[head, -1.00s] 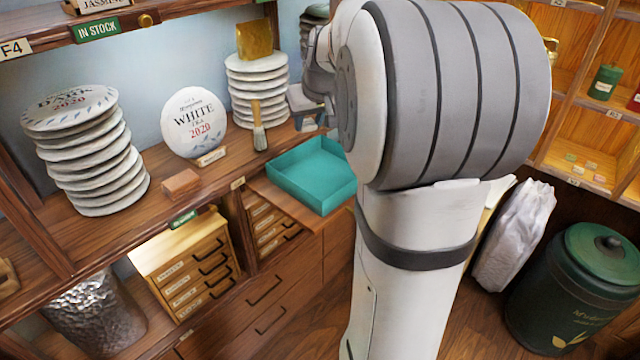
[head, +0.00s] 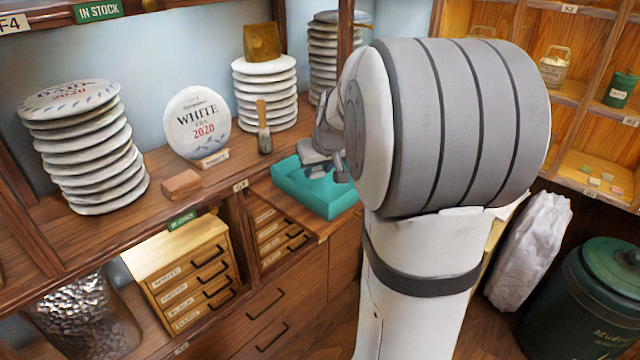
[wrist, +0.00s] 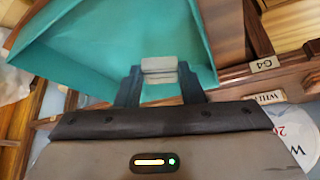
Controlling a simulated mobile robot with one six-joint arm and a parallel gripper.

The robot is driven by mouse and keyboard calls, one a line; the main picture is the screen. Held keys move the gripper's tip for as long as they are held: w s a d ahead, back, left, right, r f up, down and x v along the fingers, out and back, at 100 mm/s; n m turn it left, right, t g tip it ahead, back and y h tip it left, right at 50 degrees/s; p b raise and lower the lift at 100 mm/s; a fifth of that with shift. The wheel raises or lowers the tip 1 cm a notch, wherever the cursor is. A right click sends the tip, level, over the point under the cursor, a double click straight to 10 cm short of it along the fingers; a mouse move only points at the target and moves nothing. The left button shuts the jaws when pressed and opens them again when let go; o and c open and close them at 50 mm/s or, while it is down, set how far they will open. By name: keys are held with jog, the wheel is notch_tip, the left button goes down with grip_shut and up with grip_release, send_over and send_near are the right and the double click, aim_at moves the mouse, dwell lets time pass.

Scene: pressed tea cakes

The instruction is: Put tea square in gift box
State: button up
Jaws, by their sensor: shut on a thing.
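The gift box (head: 290,184) is an open teal tray on the wooden ledge below the shelf. It also fills the upper part of the wrist view (wrist: 60,50). My gripper (head: 318,168) is over the box, at its back part in the head view. In the wrist view my gripper (wrist: 160,82) is shut on a small pale grey block, the tea square (wrist: 158,65), with the box's teal inside beyond it. I cannot tell whether the square touches the box floor. The square is not clear in the head view, and my arm hides the box's right side.
A brush (head: 263,130), a brown brick (head: 182,185) and a white round tea cake (head: 197,122) stand on the shelf left of the box. Stacks of wrapped cakes (head: 90,150) stand further left and behind. Small drawers (head: 195,280) sit below.

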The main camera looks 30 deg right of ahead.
aim_at(316, 190)
jog(key=shift+f, duration=2.2)
jog(key=shift+f+b, duration=0.25)
jog(key=shift+b, duration=0.15)
jog(key=o, duration=0.9)
jog(key=shift+r, duration=0.1)
jog(key=shift+r, duration=0.1)
